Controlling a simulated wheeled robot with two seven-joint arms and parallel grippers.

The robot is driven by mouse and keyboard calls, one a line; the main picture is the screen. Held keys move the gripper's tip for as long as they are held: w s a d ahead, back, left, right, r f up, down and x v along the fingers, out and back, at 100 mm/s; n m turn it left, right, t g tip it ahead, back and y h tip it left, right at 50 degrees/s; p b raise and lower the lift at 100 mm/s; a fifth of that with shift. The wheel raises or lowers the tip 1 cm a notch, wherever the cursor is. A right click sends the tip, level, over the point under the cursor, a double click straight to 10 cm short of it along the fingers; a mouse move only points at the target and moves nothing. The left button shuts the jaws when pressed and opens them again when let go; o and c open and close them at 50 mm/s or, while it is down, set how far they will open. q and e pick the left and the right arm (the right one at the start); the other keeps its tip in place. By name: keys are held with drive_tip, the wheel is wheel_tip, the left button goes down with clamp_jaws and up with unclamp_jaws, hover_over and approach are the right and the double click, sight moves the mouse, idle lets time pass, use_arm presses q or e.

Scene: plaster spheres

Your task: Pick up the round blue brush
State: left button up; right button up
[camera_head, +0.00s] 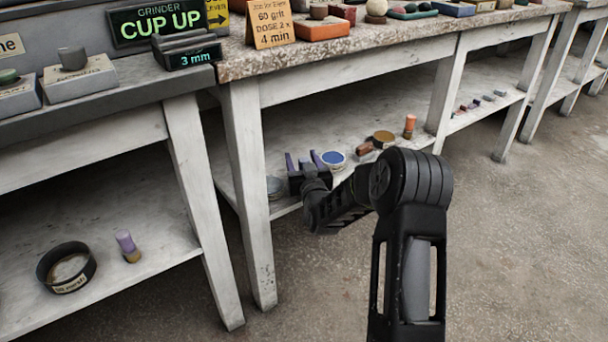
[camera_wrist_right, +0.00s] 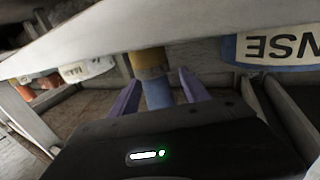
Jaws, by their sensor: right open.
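The round blue brush (camera_wrist_right: 160,95) shows in the right wrist view as a blue cylinder with an ochre end. It stands between the two purple fingers of my right gripper (camera_wrist_right: 158,88), which are open on either side of it. I see a gap beside each finger and no clear contact. In the head view my right gripper (camera_head: 303,161) reaches in over the front of the lower shelf (camera_head: 262,125). The brush is mostly hidden there by the gripper. My left gripper is not in view.
An ochre-topped tub (camera_head: 383,137) and an orange brush (camera_head: 409,126) are farther right. A table leg (camera_head: 249,190) and grey tub (camera_head: 274,187) are left.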

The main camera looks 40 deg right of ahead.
drive_tip(key=shift+c, duration=0.4)
clamp_jaws()
idle(0.4)
